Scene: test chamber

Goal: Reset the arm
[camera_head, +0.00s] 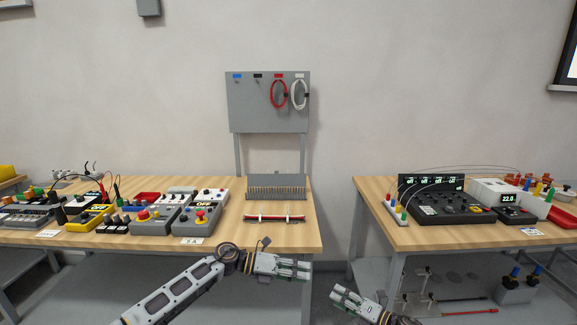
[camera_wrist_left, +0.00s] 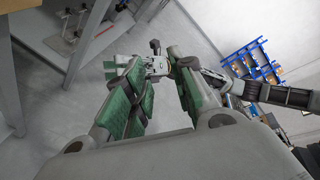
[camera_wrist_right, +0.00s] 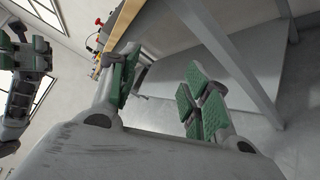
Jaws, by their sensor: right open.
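My left gripper (camera_head: 306,269) is in front of the left table's front right corner in the head view. Its green finger pads stand apart with nothing between them in the left wrist view (camera_wrist_left: 162,75). My right gripper (camera_head: 338,293) is lower, over the gap between the two tables in the head view. Its green pads are apart and empty in the right wrist view (camera_wrist_right: 160,85). Neither gripper touches anything that I can see.
The left wooden table (camera_head: 292,236) holds control boxes (camera_head: 150,222), a grey comb rack (camera_head: 276,188) and a red-and-black lead (camera_head: 274,217). The right table (camera_head: 380,217) holds a black instrument (camera_head: 440,206). A grey panel (camera_head: 250,105) with cable loops stands behind. Table edges are close to both arms.

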